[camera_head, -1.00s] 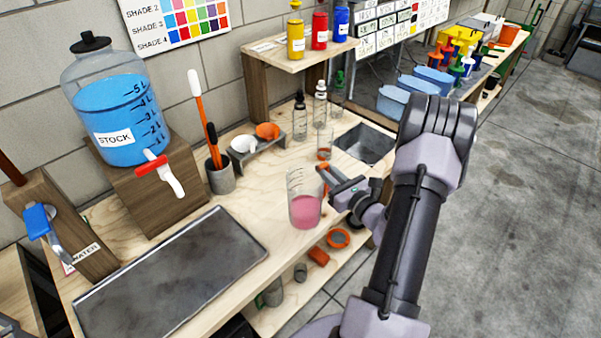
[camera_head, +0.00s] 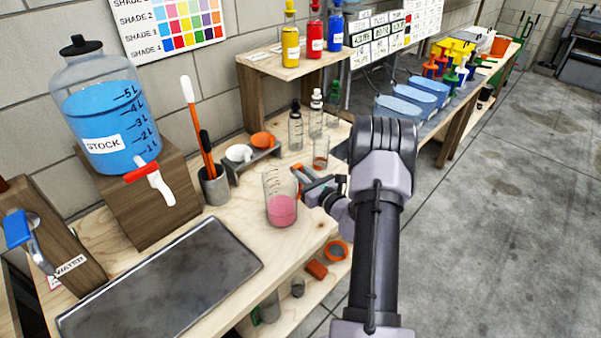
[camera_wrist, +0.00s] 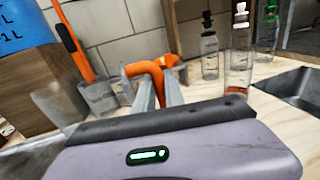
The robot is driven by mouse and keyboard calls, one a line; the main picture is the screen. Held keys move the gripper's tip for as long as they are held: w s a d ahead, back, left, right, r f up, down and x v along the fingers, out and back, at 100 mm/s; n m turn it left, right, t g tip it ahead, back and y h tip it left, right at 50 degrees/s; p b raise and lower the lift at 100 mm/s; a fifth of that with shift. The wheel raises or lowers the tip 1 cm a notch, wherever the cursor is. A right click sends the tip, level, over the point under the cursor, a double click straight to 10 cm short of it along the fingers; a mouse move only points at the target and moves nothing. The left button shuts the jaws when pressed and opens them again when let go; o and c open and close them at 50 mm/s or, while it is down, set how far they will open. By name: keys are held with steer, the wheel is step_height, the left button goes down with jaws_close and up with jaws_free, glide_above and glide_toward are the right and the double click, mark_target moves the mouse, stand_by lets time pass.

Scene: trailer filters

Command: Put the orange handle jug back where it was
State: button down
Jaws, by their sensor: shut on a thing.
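The clear jug (camera_head: 281,208) holds pink liquid and stands upright over the wooden bench, right of the grey tray. I cannot tell whether its base touches the bench. My gripper (camera_head: 304,178) comes from the right and is shut on the jug's orange handle, partly hidden by the fingers. In the wrist view, the orange handle (camera_wrist: 145,69) is between the fingertips of my gripper (camera_wrist: 160,85). The jug's body is hard to make out there.
The grey tray (camera_head: 165,285) lies front left. A stock bottle (camera_head: 105,110) with a tap stands on a wooden block behind. The bench edge is close on the right.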

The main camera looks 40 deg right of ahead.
steer(key=c, duration=1.4)
jaws_free()
steer(key=shift+s+r+p, duration=0.15)
steer(key=shift+r+p, duration=0.05)
steer(key=shift+p, duration=0.15)
steer(key=s+a+p, duration=0.1)
steer(key=s, duration=1)
steer(key=shift+s+a+p, duration=0.2)
steer(key=shift+s+p, duration=0.1)
steer(key=shift+s, duration=0.05)
steer(key=shift+f, duration=0.1)
